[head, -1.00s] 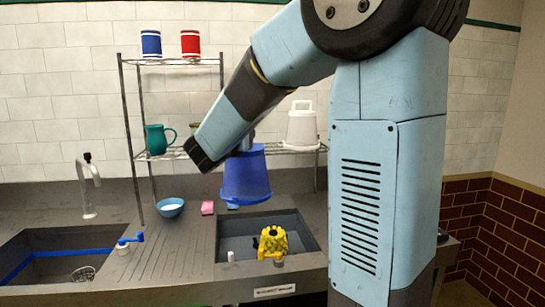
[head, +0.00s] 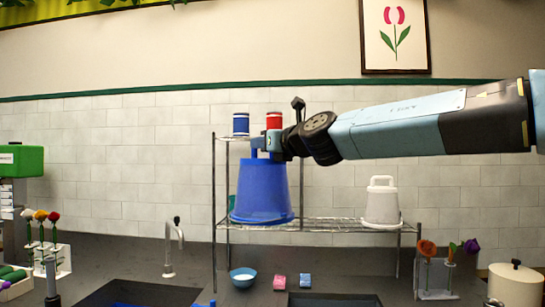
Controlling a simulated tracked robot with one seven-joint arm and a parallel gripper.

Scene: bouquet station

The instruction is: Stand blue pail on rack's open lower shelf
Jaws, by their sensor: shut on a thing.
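The blue pail (head: 262,192) is upright, with its wider rim at the bottom. My gripper (head: 268,144) is shut on the handle at its top. The pail is in front of or over the left part of the rack's lower shelf (head: 335,225). Its base lines up with the shelf in the picture, but I cannot tell whether it touches. It hides most of a teal mug (head: 232,202). A white pail (head: 382,203) stands at the shelf's right end, with open shelf between the two pails.
A blue-banded can (head: 240,124) and a red-banded can (head: 274,121) are on the upper shelf near my gripper. A blue bowl (head: 243,277), pink sponge (head: 280,282) and blue sponge (head: 305,281) lie below. A flower holder (head: 436,280) stands at right.

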